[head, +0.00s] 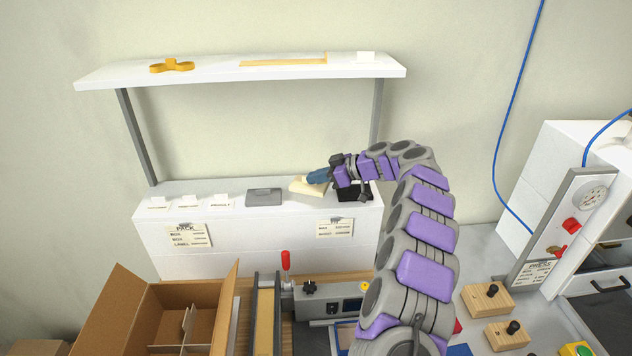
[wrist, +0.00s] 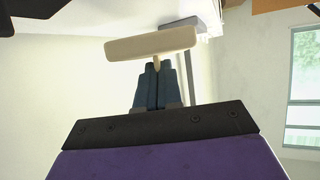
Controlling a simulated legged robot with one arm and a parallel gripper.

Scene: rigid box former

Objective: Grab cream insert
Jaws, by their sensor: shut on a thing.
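The cream insert (head: 308,187) is at the right part of the white lower ledge in the head view, between a grey block and a black item. In the wrist view the cream insert (wrist: 152,42) shows as a pale slab with a thin tab running down between the fingers. My gripper (head: 318,177) reaches it from the right with blue-grey fingers. In the wrist view my gripper (wrist: 156,70) is shut on that tab. I cannot tell whether the insert still touches the ledge.
A grey block (head: 263,197) and a black item (head: 354,194) sit on the ledge (head: 240,187) either side of the insert. A white shelf (head: 220,74) hangs above. An open cardboard box (head: 170,310) and a clamp with a red handle (head: 285,261) stand below in front.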

